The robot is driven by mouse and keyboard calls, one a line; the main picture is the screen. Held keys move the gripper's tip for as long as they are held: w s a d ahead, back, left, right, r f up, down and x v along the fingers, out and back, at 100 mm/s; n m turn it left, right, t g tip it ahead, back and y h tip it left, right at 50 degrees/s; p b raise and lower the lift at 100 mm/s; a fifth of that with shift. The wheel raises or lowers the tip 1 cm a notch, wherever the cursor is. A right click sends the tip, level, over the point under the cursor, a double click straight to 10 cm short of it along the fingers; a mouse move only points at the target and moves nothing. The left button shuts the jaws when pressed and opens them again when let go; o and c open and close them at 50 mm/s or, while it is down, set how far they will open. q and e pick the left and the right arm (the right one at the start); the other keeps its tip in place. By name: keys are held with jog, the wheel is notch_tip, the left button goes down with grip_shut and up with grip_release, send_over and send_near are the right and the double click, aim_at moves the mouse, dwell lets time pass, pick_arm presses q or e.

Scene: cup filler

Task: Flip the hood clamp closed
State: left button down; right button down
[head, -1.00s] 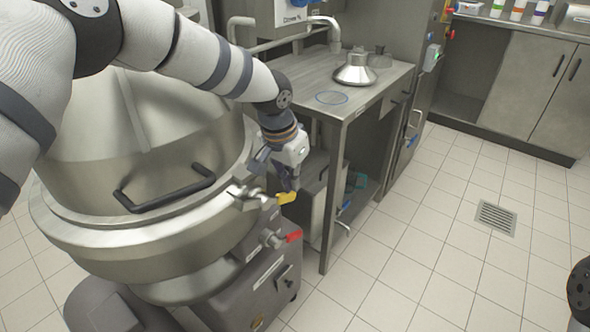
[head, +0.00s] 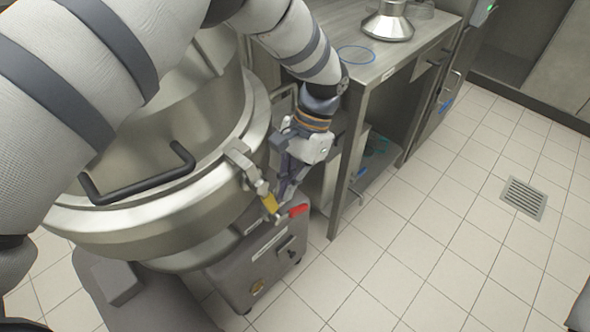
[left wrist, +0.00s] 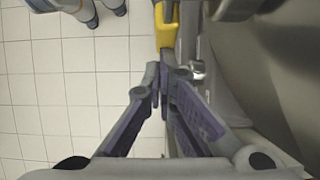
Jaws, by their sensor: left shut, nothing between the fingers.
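The hood clamp (head: 243,163) is a metal latch on the rim of the large steel vessel, at its right side. Its yellow-tipped lever (head: 270,202) points down and to the right along the vessel's side. The yellow tip also shows at the top of the left wrist view (left wrist: 167,24). My right gripper is out of view.
A red-handled valve (head: 298,210) sits just below and right of the lever, close to my left gripper. A steel table (head: 400,68) with a metal funnel stands behind.

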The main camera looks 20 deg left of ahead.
pick_arm(q)
jog(key=shift+s+a+f, duration=0.2)
jog(key=shift+s+f, duration=0.25)
jog(key=shift+s, duration=0.1)
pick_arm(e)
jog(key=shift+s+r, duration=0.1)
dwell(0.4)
